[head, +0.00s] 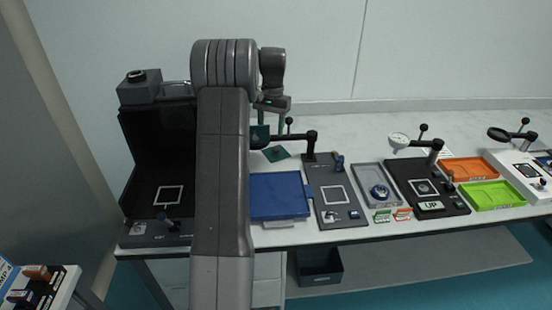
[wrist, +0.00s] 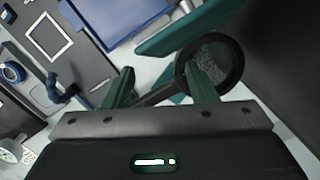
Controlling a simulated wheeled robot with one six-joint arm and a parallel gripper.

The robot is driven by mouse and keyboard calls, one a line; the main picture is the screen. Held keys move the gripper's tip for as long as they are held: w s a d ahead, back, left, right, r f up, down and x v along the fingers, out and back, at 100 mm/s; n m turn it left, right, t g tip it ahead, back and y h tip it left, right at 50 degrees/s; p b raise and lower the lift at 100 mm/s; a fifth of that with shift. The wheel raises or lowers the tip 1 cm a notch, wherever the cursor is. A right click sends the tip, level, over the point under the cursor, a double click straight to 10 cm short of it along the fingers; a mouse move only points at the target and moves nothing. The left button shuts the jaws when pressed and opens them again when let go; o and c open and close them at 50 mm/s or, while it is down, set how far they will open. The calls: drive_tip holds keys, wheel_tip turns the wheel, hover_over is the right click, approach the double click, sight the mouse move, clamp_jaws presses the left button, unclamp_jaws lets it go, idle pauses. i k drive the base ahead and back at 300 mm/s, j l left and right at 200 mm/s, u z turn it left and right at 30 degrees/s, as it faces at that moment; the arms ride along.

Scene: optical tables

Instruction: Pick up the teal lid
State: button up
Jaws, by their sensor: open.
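A teal flat piece that looks like the lid (head: 277,153) lies on the white tabletop behind the blue tray, with a small knob-like spot on it. My gripper (head: 267,124) is above and behind the tray, pointing down, with its green fingers apart. In the wrist view my gripper (wrist: 160,85) is open, with nothing visibly held between the fingers. A teal surface (wrist: 190,30) shows there beyond the fingers, partly hidden by a dark round lens. I cannot tell how far the fingertips are from the lid.
A black jointed arm (head: 290,139) carries the lens (wrist: 210,64) close to my fingers. The blue tray (head: 278,195) is in front, and a tall black box (head: 155,150) stands at left. Dark panels, an orange tray (head: 468,168) and a green tray (head: 492,194) are at right.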

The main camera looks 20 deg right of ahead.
sight(274, 154)
drive_tip(key=l+u, duration=0.2)
drive_tip(key=l, duration=0.2)
drive_tip(key=k+l+u, duration=0.1)
drive_tip(key=l+u, duration=0.4)
drive_tip(key=l, duration=0.6)
